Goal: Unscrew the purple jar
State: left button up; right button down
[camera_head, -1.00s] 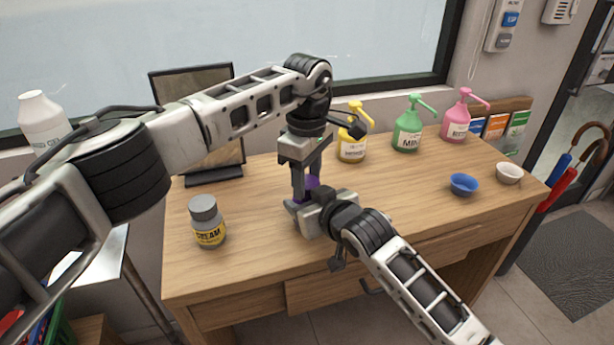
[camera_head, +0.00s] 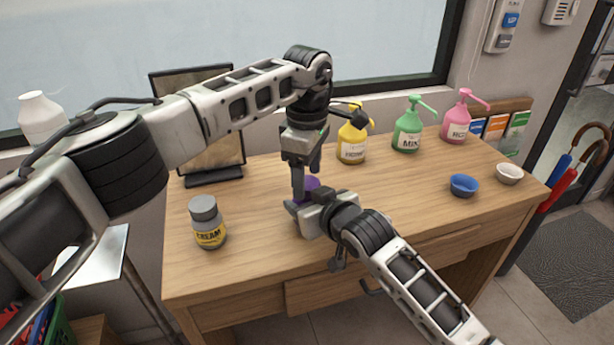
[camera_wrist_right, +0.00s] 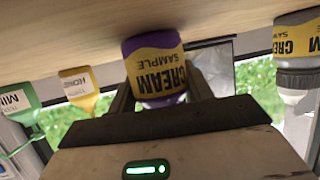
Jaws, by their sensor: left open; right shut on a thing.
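The purple jar (camera_head: 308,183) stands on the wooden counter, mostly hidden by my grippers in the head view. My right gripper (camera_head: 299,205) is shut on the jar from the side, low down. My left gripper (camera_head: 307,178) points down from above, open, with its fingers around the lid area. Whether a finger touches the lid cannot be told.
A grey cream jar (camera_head: 208,222) stands at the left of the counter (camera_head: 255,245). Yellow (camera_head: 352,146), green (camera_head: 407,138) and pink (camera_head: 455,127) pump bottles stand at the back. Blue (camera_head: 464,186) and white (camera_head: 509,174) bowls sit at the right. A dark panel (camera_head: 213,158) stands behind.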

pick_arm(q)
notch_tip(320, 180, up, 3)
jog(key=shift+r, duration=0.1)
jog(key=shift+c, duration=0.3)
notch_tip(320, 180, up, 3)
jog(key=m, duration=0.4)
jog(key=shift+f, duration=0.2)
jog(key=shift+r+m, duration=0.25)
jog(key=shift+m, duration=0.55)
notch_tip(320, 180, down, 8)
jog(key=shift+r, duration=0.2)
